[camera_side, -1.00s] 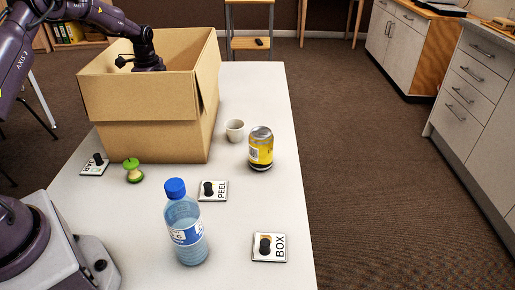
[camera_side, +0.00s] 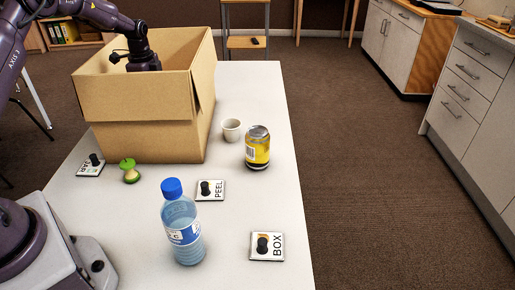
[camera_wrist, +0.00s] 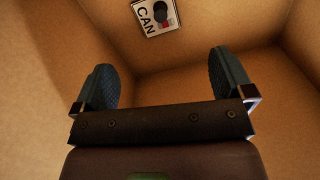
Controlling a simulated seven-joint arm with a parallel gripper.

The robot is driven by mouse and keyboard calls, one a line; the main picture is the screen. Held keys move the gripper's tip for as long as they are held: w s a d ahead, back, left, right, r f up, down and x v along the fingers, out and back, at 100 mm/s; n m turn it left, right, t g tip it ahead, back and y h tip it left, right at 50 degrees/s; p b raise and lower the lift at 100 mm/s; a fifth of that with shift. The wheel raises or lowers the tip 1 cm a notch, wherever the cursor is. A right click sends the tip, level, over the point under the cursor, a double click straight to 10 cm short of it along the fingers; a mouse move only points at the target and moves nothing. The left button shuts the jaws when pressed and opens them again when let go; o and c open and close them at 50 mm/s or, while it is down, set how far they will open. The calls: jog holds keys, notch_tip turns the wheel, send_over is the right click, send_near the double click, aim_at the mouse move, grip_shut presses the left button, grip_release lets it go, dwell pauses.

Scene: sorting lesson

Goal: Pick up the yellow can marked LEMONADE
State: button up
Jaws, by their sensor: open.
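The yellow can (camera_side: 257,150) stands upright on the white table, right of the cardboard box, in the side view. It has a silver top, a dark base and a white label patch; I cannot read its lettering. My gripper is down inside the open cardboard box (camera_side: 140,105), away from the can, and the box walls hide its fingers in the side view. In the wrist view my gripper (camera_wrist: 164,76) has its two fingers wide apart with nothing between them. The can is not in the wrist view.
A card marked CAN (camera_wrist: 146,22) with a black knob lies inside the box. A white cup (camera_side: 231,130) stands between box and can. A water bottle (camera_side: 184,232), apple core (camera_side: 130,172) and cards marked PEEL (camera_side: 210,197), BOX (camera_side: 267,253) and JAR (camera_side: 90,171) are on the table (camera_side: 245,90).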

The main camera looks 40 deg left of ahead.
notch_tip(320, 180, up, 23)
jog(key=r+m+t+y, duration=0.2)
jog(key=m+t+y, duration=1.05)
jog(key=m, duration=0.45)
send_over(257, 157)
jog(key=v, duration=0.2)
jog(key=shift+n, duration=0.3)
jog(key=f, duration=3.5)
jog(key=shift+w+a+f, duration=0.15)
jog(key=shift+w+f, duration=0.1)
jog(key=shift+f, duration=0.7)
jog(key=x, duration=0.5)
jog(key=shift+f, duration=0.1)
jog(key=c, duration=1)
